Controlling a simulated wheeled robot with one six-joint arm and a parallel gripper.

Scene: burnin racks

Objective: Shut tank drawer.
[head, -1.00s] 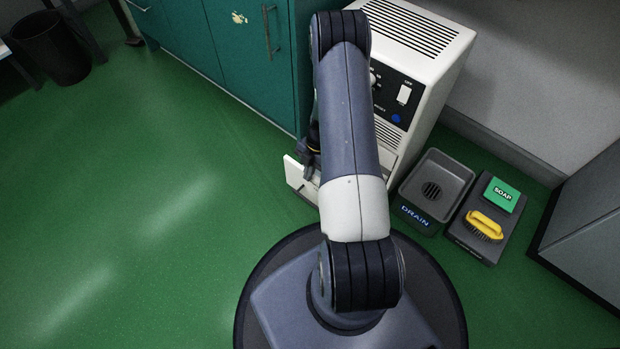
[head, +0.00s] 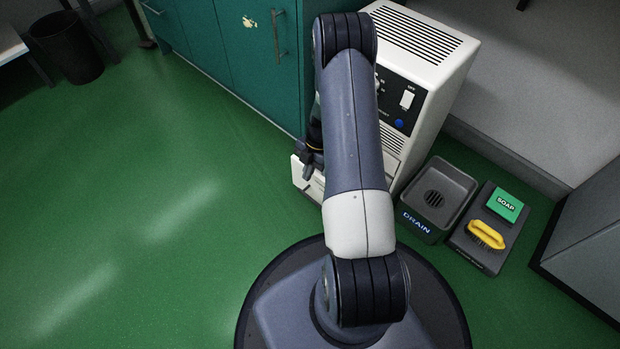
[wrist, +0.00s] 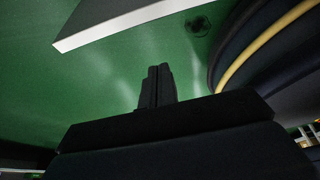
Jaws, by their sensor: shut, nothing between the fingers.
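A white machine (head: 424,50) with a dark control panel stands against the wall. Its white tank drawer (head: 299,174) sticks out at the bottom front, partly hidden by my arm. My gripper (head: 307,174) is at the drawer's front panel, over its top edge in the head view. I cannot tell there whether they touch. In the wrist view my gripper (wrist: 159,70) is shut and empty, with its fingers together over green floor. A white edge, apparently the drawer front (wrist: 130,22), crosses the top of that view, apart from the fingertips.
A teal cabinet (head: 245,60) stands left of the machine. A grey drain basin (head: 437,198) and a dark tray (head: 478,252) with green soap (head: 505,205) and a yellow brush (head: 486,235) lie to its right. The green floor on the left is clear up to a black bin (head: 66,48).

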